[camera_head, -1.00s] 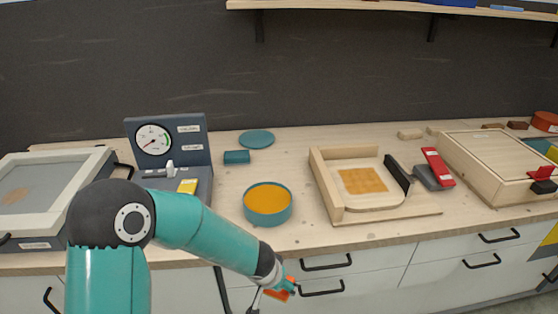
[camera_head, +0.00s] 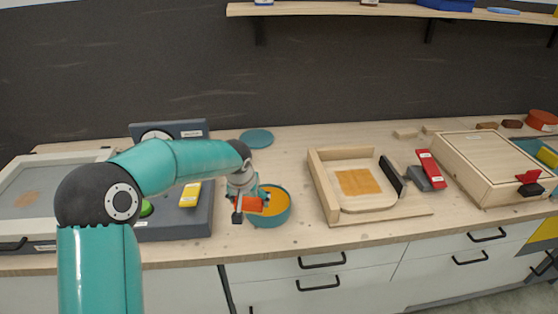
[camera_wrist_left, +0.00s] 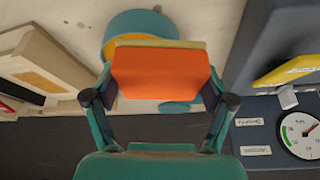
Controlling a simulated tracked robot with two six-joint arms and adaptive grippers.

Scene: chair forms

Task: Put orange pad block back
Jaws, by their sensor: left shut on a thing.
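The orange pad block (camera_head: 253,204) is held in my left gripper (camera_head: 238,203), above the counter at the near left side of a round teal bowl (camera_head: 289,212) with an orange-yellow inside. In the left wrist view the block (camera_wrist_left: 160,75) fills the space between the two fingers, with a tan layer along one edge. The bowl (camera_wrist_left: 130,24) shows partly behind it, its remainder hidden by the block. I cannot tell whether the block touches the bowl. My right gripper is not in view.
A grey gauge station (camera_head: 170,230) with a yellow block (camera_head: 190,194) and green button (camera_head: 147,208) stands left. A wooden frame (camera_head: 318,187) with an orange-yellow patch lies right of the bowl. A teal disc (camera_head: 257,139) lies behind. A red-handled clamp (camera_head: 431,170) stands farther right.

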